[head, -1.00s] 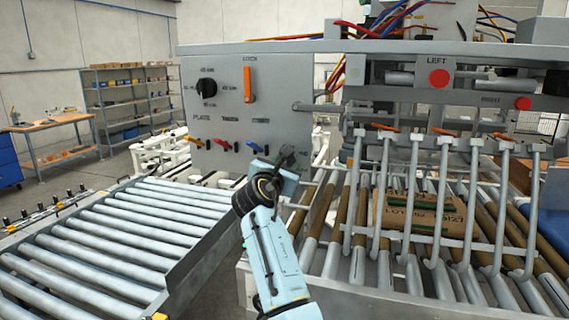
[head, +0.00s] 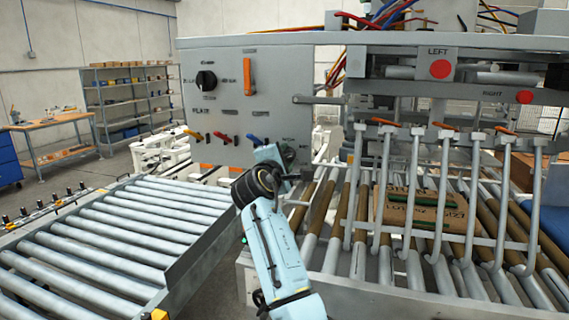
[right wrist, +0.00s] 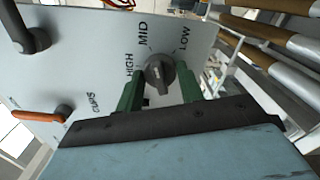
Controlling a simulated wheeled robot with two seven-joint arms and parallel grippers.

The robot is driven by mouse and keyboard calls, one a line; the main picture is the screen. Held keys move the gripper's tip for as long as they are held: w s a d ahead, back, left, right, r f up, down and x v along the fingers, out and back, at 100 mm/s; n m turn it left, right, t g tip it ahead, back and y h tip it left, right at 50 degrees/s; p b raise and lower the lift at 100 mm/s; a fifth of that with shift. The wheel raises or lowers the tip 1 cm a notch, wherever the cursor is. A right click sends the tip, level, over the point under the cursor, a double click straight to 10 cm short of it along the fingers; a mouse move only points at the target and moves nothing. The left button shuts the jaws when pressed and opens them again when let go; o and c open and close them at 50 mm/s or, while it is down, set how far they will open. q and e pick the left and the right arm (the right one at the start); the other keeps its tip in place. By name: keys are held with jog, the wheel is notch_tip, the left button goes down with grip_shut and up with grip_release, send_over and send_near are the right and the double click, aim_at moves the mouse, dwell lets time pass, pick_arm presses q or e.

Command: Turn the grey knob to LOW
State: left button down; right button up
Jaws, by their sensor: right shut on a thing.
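The grey knob (right wrist: 159,74) is on the panel, with HIGH, MID and LOW printed around it in the right wrist view. LOW is at upper right, MID above and HIGH at left of it. My right gripper (right wrist: 160,88) has its green fingers on both sides of the knob and is shut on it. I cannot tell for sure which label the knob points to. In the head view the knob (head: 287,153) shows at the panel's lower right corner, partly hidden by my right gripper (head: 281,157). My left gripper is not in view.
The grey panel (head: 225,120) also bears a black knob (head: 206,81), an orange handle (head: 247,77) and several small coloured levers. A lever with a black knob (right wrist: 32,40) is near in the wrist view. A roller conveyor (head: 120,230) lies left; a carton (head: 420,210) sits behind bars at right.

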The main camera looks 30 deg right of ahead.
jog(key=shift+f+m+b, duration=0.1)
jog(key=shift+m+b, duration=2.75)
jog(key=shift+m, duration=2.05)
jog(key=o, duration=1)
jog(key=b+v, duration=0.2)
jog(key=v, duration=1.1)
jog(key=shift+s+a, duration=0.1)
jog(key=shift+a, duration=0.1)
